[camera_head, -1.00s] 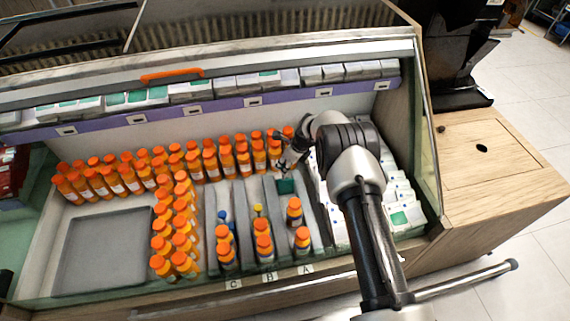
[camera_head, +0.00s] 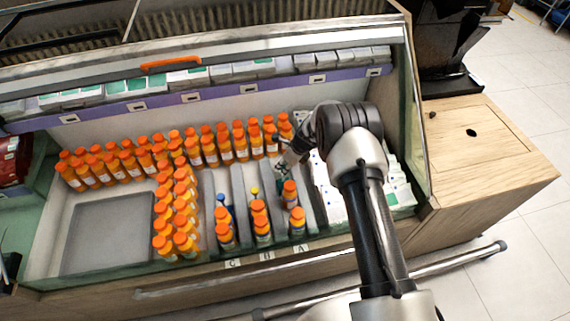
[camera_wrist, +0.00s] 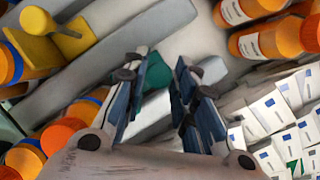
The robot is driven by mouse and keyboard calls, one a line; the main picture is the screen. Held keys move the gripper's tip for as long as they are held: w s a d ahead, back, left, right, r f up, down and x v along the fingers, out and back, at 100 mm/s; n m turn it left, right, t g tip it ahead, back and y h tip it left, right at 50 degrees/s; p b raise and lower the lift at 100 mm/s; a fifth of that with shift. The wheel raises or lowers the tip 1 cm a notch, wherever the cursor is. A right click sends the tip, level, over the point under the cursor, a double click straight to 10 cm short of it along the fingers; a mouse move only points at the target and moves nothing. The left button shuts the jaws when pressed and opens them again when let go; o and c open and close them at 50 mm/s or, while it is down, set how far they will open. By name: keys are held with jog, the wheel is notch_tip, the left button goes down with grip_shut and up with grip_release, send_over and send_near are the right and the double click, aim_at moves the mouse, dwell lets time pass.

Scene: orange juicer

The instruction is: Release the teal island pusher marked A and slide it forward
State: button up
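The teal pusher (camera_wrist: 158,74) shows in the wrist view between and just beyond the tips of my gripper (camera_wrist: 160,82). The blue-padded fingers stand apart, one on either side of it; whether they touch it is unclear. In the head view my gripper (camera_head: 284,165) is low at the back of the lane marked A (camera_head: 302,249), the rightmost of the labelled lanes. Two orange-capped bottles (camera_head: 297,222) stand at the front of that lane.
Grey dividers separate lanes A, B and C. Lane B holds orange bottles and a yellow pusher (camera_wrist: 52,38) left of my gripper. Rows of bottles (camera_head: 235,148) stand behind, and white cartons (camera_wrist: 275,120) fill the right side. A glass side panel (camera_head: 418,150) bounds the case.

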jog(key=o, duration=0.4)
jog(key=shift+r, duration=0.1)
jog(key=v, duration=1.1)
jog(key=shift+s+d+r, duration=0.1)
jog(key=shift+d+r, duration=0.1)
jog(key=shift+r, duration=0.15)
jog(key=s+d+r+n, duration=0.2)
jog(key=s+r+n, duration=0.25)
jog(key=r, duration=0.45)
jog(key=s+d+r+n+t+h, duration=0.15)
jog(key=s+r+n, duration=0.3)
jog(key=r, duration=0.45)
jog(key=s+d+r+n+g, duration=0.1)
jog(key=s+d+r+n, duration=0.3)
jog(key=r, duration=0.5)
jog(key=s+d+r+n, duration=0.1)
jog(key=s+d+n, duration=0.1)
jog(key=s, duration=0.6)
jog(key=s+d+r+n+t+h, duration=0.1)
jog(key=s+d+r+n, duration=0.1)
jog(key=s+n, duration=0.3)
jog(key=s+d+r+n+t+h, duration=0.1)
jog(key=s+d+n, duration=0.1)
jog(key=s, duration=1)
jog(key=shift+s+d+r+n, duration=0.15)
jog(key=shift+s+d+n, duration=0.1)
jog(key=shift+n, duration=0.65)
